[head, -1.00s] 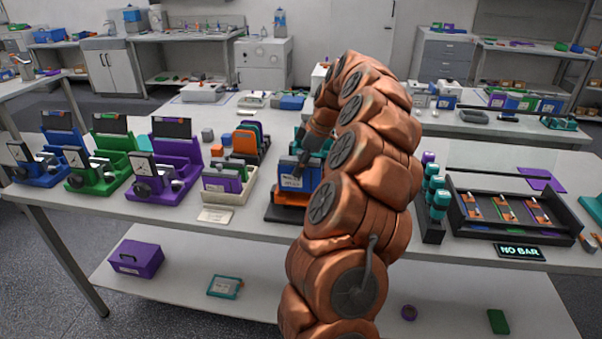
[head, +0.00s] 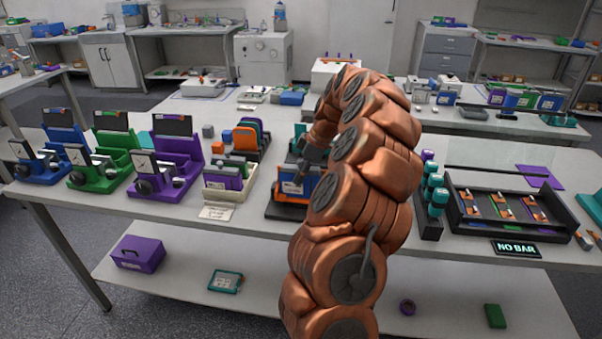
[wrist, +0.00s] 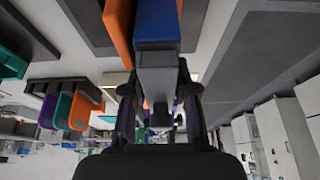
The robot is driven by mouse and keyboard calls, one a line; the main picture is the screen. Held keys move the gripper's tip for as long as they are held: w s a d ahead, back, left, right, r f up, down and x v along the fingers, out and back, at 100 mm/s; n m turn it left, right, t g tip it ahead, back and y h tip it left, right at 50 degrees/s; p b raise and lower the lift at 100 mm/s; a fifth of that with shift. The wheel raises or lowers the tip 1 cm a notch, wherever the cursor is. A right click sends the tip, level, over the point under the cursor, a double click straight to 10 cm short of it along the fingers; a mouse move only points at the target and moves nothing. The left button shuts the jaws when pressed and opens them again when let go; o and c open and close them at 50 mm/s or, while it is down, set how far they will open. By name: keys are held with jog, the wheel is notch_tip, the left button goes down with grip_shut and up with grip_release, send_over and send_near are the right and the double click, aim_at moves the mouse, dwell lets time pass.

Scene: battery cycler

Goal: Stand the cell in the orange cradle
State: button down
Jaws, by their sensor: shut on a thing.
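The cell (head: 297,187) is a blue block with a white label on its front, in the head view at the middle of the bench. It stands about upright over a dark base. My gripper (head: 313,157) is above it and shut on its grey top part. In the wrist view my gripper (wrist: 158,105) has a finger on each side of that grey part, and the blue cell body (wrist: 157,28) extends beyond it. The orange cradle (wrist: 119,30) shows close beside the cell there. Whether the cell touches the cradle floor is hidden.
A cream tray with a purple block (head: 222,183) stands just left. Behind it is a rack of coloured plates (head: 246,139). Blue, green and purple gauge stations (head: 165,165) fill the left. Teal-capped cylinders (head: 436,188) and a black tray (head: 462,228) stand right of my arm.

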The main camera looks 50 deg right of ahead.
jog(key=c, duration=0.9)
grip_release()
jog(key=b+v, duration=0.2)
jog(key=v, duration=0.7)
jog(key=shift+d+r+b, duration=0.1)
jog(key=shift+b, duration=0.3)
jog(key=shift+v, duration=1.45)
